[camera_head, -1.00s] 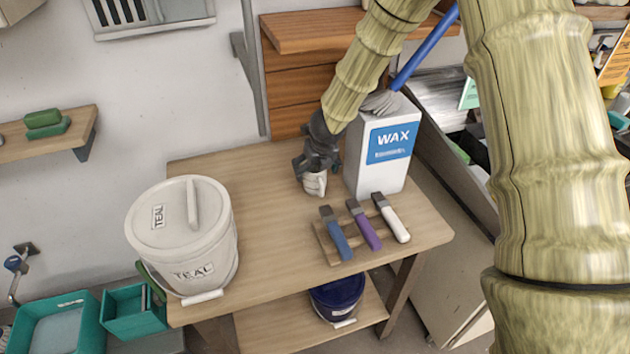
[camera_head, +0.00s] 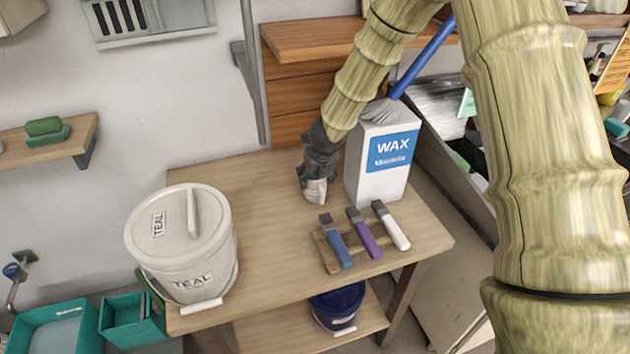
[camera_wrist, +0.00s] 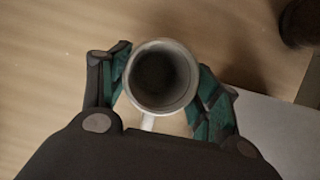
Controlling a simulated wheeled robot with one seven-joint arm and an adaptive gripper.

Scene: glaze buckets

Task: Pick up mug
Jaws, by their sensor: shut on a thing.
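A white mug (camera_head: 316,192) is on or just above the wooden table, left of the WAX box; I cannot tell whether it touches the table. In the wrist view I look down into the mug (camera_wrist: 161,75), with its dark inside showing and its handle toward my palm. My gripper (camera_wrist: 161,88) is shut on the mug, one finger on each side of its body. In the head view my gripper (camera_head: 315,178) hides part of the mug.
The white WAX box (camera_head: 385,160) stands close to the right of the mug. Several brush-like tools with blue, purple and white handles (camera_head: 366,238) lie in front on a wooden rack. A lidded TEAL bucket (camera_head: 185,245) stands at the left. The table's middle (camera_head: 265,220) is clear.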

